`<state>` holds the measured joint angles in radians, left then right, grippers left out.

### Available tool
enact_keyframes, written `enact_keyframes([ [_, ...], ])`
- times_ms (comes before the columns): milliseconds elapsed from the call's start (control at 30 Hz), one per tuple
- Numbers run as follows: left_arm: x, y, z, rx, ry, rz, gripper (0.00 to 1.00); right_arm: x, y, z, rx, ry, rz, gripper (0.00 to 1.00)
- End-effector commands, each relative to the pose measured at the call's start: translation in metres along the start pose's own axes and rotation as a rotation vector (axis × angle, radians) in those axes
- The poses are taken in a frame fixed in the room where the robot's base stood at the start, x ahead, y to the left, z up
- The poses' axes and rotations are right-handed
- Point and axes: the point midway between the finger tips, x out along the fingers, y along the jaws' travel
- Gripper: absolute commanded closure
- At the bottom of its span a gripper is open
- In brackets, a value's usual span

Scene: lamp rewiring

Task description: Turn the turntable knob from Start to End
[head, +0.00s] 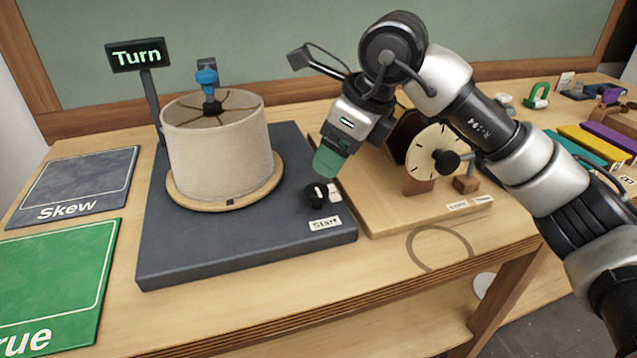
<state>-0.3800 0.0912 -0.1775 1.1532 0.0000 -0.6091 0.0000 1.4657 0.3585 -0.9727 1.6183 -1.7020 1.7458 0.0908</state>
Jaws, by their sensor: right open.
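The black turntable knob (316,194) sits at the right front of the dark grey base, with a white mark beside it. A white label reading "Start" (325,224) lies just in front of it. A beige lampshade (218,150) stands on the round wooden turntable (228,202). My right gripper (327,163), with a green pad at its tip, points down just above and behind the knob. It is open, and I see nothing in it. Whether it touches the knob is hard to tell. I see no "End" label. My left gripper is not in view.
A "Turn" sign (138,54) stands on a post behind the base. A wooden board with a white dial (436,152) is to the right, under my right arm. A grey "Skew" panel (78,185) and a green panel (60,280) lie left. The grey base's front is clear.

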Motion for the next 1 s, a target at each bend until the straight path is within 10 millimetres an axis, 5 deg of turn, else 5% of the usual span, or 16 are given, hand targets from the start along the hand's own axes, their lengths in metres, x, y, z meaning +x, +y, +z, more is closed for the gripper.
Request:
enact_keyframes([
  [433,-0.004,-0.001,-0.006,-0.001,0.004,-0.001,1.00,0.077,0.001,0.000,-0.001,-0.001,0.005,0.31],
  [833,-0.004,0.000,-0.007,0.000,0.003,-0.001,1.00,0.086,0.001,0.000,-0.002,-0.003,0.004,0.31],
  [1000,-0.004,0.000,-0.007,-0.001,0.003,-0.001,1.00,0.086,0.001,0.000,-0.002,-0.003,0.004,0.54],
])
